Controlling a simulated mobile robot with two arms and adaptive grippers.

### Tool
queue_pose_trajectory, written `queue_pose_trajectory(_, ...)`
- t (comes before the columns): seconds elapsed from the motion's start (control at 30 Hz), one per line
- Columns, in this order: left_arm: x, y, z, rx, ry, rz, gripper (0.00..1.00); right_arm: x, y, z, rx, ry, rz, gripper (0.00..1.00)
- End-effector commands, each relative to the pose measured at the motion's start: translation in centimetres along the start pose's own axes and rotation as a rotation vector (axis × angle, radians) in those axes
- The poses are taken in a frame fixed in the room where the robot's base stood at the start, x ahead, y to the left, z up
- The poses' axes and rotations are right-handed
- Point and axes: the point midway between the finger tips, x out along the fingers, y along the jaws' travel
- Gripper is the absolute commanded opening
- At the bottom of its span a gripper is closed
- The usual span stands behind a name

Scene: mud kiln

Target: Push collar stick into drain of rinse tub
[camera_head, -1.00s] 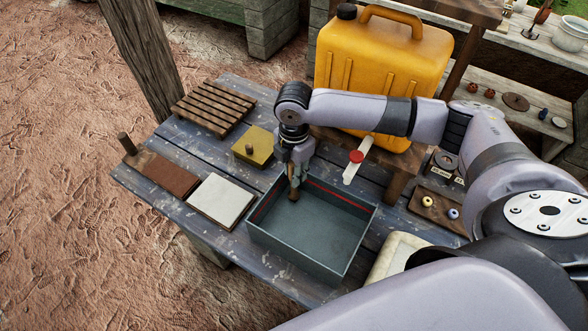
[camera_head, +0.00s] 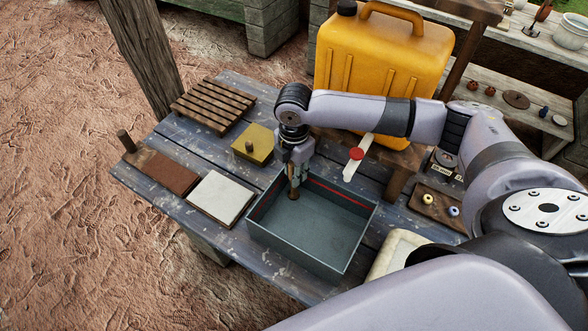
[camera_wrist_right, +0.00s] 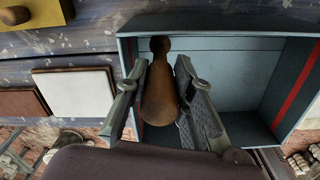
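The grey rinse tub (camera_head: 295,250) sits on the worn blue table, with a red line along its inner walls. My right gripper (camera_head: 294,183) points down inside the tub's far left corner. It is shut on the brown wooden collar stick (camera_wrist_right: 161,98), whose wide body lies between the two fingers in the wrist view, with a narrow neck and round knob beyond. The stick's dark lower end (camera_head: 294,194) shows under the fingers, near the tub floor. The drain is not visible, so I cannot tell whether the stick is in it. My left gripper is not in view.
A yellow jerrycan (camera_head: 380,65) stands behind my right arm. Left of the tub are a white tile (camera_head: 219,198), a brown tile board (camera_head: 165,174), a yellow block with a knob (camera_head: 253,145) and a slatted rack (camera_head: 212,105). A white paddle (camera_head: 357,158) lies behind the tub.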

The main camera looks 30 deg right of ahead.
Motion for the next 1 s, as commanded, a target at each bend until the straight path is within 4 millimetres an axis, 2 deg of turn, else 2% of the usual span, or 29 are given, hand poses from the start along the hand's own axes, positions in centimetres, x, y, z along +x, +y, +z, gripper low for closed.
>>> queue_pose_trajectory(0.07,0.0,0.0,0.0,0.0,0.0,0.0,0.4,0.0,0.0,0.0,0.0,0.0,0.0,0.29)
queue_pose_trajectory(0.3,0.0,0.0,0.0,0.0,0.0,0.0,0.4,0.0,0.0,0.0,0.0,0.0,0.0,0.45)
queue_pose_trajectory(0.67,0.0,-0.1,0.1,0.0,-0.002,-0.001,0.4,-0.5,0.0,0.0,0.0,0.0,0.001,0.45)
queue_pose_trajectory(0.77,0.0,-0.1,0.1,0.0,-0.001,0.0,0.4,-1.7,0.1,0.0,0.001,0.001,0.002,0.45)
queue_pose_trajectory(1.0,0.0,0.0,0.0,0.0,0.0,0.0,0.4,-6.8,0.1,0.0,-0.001,0.0,0.004,0.45)
